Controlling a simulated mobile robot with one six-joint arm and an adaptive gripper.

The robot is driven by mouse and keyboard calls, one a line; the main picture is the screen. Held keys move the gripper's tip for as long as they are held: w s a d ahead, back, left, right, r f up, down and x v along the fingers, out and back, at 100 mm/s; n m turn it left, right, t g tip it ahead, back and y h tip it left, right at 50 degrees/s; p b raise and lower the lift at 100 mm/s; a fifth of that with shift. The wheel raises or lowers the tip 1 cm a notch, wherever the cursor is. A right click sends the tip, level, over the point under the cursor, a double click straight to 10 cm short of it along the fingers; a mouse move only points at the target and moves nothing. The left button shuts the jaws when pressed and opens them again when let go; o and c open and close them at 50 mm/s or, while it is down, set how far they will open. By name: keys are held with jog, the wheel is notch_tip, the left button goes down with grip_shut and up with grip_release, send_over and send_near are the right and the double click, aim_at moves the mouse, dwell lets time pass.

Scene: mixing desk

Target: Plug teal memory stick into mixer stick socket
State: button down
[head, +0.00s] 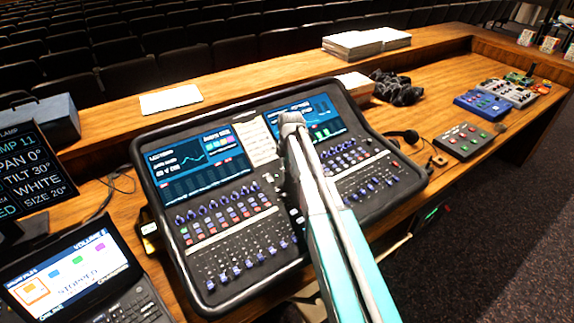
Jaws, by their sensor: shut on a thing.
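The mixer (222,290) is a large black console with two lit screens, rows of knobs and faders, standing on the wooden desk. My teal and white arm reaches up from the bottom edge and crosses the right middle of the mixer. I cannot make out my gripper or its fingertips in the head view. I see no teal memory stick and cannot make out the stick socket; my arm hides part of the mixer.
A laptop (75,280) and a lamp display (28,170) stand at left. A headset (400,138) lies beside the mixer's right edge. Black cables (396,88), a grey button box (463,141) and a blue pedal (483,104) are on the right. Paper stacks (350,44) lie on the back ledge.

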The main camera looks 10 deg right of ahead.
jog(key=shift+f+b, duration=0.6)
jog(key=c, duration=0.7)
grip_release()
jog(key=shift+r, duration=0.1)
